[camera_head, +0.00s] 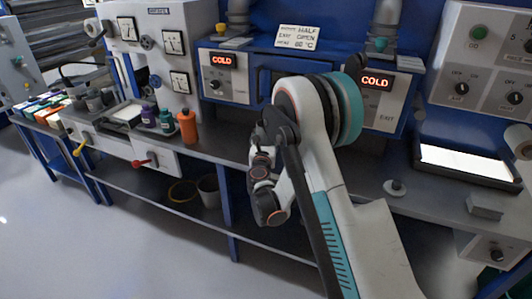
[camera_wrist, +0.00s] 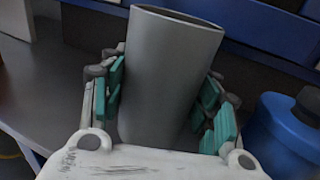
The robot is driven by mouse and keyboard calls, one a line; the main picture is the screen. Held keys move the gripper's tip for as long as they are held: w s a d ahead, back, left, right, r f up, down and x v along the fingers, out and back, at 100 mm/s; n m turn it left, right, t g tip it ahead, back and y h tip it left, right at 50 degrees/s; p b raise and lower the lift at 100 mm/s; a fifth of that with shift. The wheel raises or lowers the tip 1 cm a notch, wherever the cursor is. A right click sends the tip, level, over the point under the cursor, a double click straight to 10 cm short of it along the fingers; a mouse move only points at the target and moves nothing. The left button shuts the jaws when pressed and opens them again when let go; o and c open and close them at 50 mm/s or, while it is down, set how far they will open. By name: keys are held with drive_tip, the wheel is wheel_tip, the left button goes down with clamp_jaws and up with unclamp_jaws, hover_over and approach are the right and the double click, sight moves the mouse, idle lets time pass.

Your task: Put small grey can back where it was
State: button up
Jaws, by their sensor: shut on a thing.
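The small grey can (camera_wrist: 168,75) is a plain grey cylinder that fills the middle of the wrist view. My gripper (camera_wrist: 164,88) is shut on it, with teal finger pads on both sides. The can's top rim shows, and its lower end is hidden behind the gripper's white palm. I cannot tell whether the can touches the bench. In the head view my arm hides the gripper and the can.
A grey bench (camera_head: 225,151) runs below blue units with two "COLD" displays (camera_head: 221,60). A lit white panel (camera_head: 465,162) lies right. A blue rounded object (camera_wrist: 283,135) is close right of the gripper.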

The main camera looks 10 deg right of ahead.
drive_tip(key=shift+f+b, duration=0.85)
drive_tip(key=shift+f, duration=1.5)
drive_tip(key=shift+r, duration=0.1)
drive_tip(key=o, duration=1.4)
